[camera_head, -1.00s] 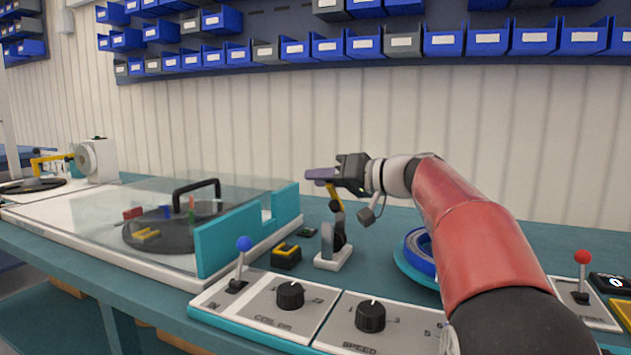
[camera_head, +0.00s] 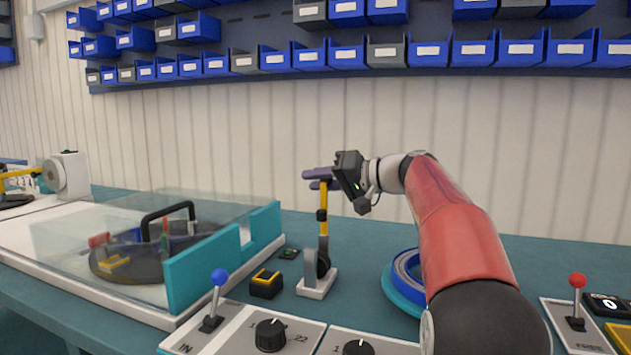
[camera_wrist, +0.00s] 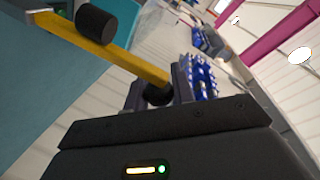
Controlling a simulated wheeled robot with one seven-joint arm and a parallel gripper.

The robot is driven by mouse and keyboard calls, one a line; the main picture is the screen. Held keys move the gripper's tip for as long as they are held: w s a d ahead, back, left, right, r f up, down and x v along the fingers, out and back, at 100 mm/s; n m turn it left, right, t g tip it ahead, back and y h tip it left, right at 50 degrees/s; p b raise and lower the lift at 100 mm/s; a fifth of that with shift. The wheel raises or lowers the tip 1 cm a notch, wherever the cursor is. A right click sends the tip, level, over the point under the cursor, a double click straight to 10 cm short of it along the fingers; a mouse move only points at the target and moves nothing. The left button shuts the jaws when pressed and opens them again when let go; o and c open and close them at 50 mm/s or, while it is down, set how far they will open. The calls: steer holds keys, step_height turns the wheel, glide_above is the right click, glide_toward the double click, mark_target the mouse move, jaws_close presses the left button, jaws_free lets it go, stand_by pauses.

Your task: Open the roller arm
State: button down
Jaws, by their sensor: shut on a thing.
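The roller arm (camera_head: 323,222) is a yellow bar with dark bands, standing nearly upright on a small pale base (camera_head: 317,285) with a dark pivot. My gripper (camera_head: 319,178) is at the bar's top end, coming from the right, with its purplish-grey fingers closed there. In the wrist view the yellow bar (camera_wrist: 125,62) runs from the upper left down to my gripper (camera_wrist: 158,88), where its end and a dark round piece sit between the fingers. A black roller (camera_wrist: 97,22) sticks out from the bar's far part. The fingers partly hide the grasped end.
A clear-covered box with a black handle (camera_head: 168,212) and a teal end wall (camera_head: 225,255) stands left. A small black-and-yellow block (camera_head: 266,283) lies beside the base. A blue reel (camera_head: 405,275) is at right, partly behind my arm. Control panels with levers line the front.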

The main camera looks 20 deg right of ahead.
steer(key=shift+w+d+f, duration=0.4)
steer(key=shift+f, duration=0.05)
steer(key=shift+w+d+f, duration=0.1)
steer(key=shift+f, duration=0.1)
steer(key=c, duration=1.2)
jaws_free()
steer(key=shift+r, duration=0.15)
steer(key=v, duration=0.7)
steer(key=shift+s+d+r+b, duration=0.1)
steer(key=shift+s+d+b, duration=0.2)
steer(key=shift+b, duration=0.1)
